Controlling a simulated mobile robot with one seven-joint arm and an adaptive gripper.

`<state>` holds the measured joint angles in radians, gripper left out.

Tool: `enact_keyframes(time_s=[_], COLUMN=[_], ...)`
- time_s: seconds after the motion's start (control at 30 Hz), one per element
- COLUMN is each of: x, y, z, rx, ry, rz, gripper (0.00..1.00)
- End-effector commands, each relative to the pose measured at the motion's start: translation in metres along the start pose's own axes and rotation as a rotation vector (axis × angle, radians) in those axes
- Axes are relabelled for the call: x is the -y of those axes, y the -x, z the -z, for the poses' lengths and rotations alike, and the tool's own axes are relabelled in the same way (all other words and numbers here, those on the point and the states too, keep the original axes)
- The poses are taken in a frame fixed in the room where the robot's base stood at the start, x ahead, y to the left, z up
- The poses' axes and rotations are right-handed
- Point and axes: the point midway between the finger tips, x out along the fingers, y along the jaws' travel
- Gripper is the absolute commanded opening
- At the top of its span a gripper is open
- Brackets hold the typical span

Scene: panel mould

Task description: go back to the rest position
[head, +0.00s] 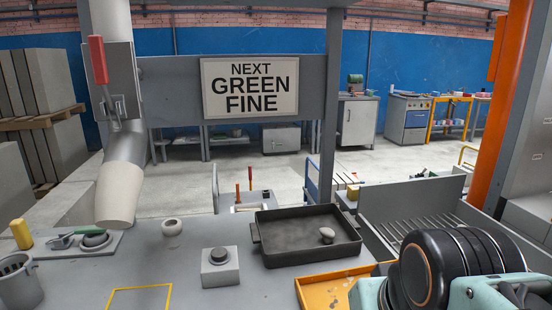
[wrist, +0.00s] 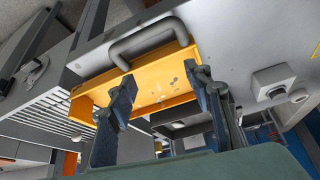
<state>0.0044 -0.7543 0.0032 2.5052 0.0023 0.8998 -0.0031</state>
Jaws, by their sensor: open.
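My gripper (wrist: 160,85) is open in the wrist view, its two dark fingers apart with nothing between them. Beyond the fingers is an orange-yellow tray (wrist: 165,92) with a grey bar handle (wrist: 150,38) by its edge; I cannot tell whether the fingers touch the tray. In the head view my arm fills the lower right corner, beside the orange tray (head: 318,292), and the fingertips are not clear there. A dark rectangular pan (head: 285,255) with a small grey lump (head: 326,234) in it stands on the bench.
On the bench are a button box (head: 219,268), a small round pot (head: 172,227), a yellow outline (head: 140,290) and a grey cup (head: 20,285). A chute (head: 118,195) hangs at left. A slatted metal trough (head: 425,228) and orange post (head: 500,120) stand at right.

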Motion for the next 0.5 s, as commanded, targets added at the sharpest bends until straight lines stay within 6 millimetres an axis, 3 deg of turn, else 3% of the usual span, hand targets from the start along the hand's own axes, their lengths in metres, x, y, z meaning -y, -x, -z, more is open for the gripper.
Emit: enact_keyframes(time_s=[0.03, 0.5], x=[0.000, 0.000], y=[0.022, 0.112], z=[0.013, 0.061], rx=[0.000, 0.000], ry=[0.001, 0.000], rz=[0.001, 0.001], gripper=[0.46, 0.46])
